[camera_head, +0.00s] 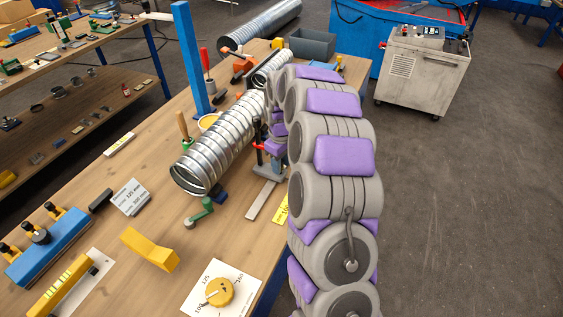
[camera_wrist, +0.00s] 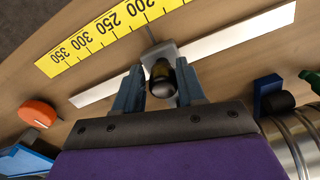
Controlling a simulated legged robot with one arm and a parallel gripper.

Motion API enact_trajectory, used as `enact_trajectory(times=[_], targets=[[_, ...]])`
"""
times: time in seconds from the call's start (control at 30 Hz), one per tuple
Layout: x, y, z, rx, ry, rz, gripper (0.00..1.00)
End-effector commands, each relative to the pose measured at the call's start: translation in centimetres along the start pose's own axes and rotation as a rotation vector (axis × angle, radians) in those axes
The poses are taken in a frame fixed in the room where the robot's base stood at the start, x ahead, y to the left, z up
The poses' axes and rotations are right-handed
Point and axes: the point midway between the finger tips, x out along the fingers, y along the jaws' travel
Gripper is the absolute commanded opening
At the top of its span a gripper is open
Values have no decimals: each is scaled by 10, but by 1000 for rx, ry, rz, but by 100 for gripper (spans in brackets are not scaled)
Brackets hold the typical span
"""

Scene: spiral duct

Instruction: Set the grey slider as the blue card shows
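The grey slider (camera_wrist: 160,52) sits on a pale flat rail (camera_wrist: 225,41) in the wrist view and carries an upright dark knob (camera_wrist: 162,77). A yellow ruler (camera_wrist: 105,31) runs along the far side of the rail, and a thin pointer from the slider reaches it near the 200 mark. My gripper (camera_wrist: 160,66) has a finger on each side of the knob and looks open, with narrow gaps. In the head view my arm partly hides the slider; the rail (camera_head: 261,200) and ruler (camera_head: 281,209) show beside it. I cannot make out a blue card for certain.
A ribbed metal duct (camera_head: 215,150) lies left of my arm. A grey-white card (camera_head: 130,197) with writing, a yellow dial (camera_head: 219,291) and a blue block with knobs (camera_head: 47,250) stand on the bench. An orange round thing (camera_wrist: 38,112) is near the rail's left end.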

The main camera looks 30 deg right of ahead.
Motion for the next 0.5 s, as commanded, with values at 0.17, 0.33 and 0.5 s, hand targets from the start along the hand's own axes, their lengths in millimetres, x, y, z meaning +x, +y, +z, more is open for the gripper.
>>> enact_trajectory(times=[0.17, 0.33, 0.5], targets=[[0, 0, 0, -1, 0, 1, 21], [0, 2, 0, 0, 3, -1, 5], [0, 2, 0, 0, 3, -1, 0]])
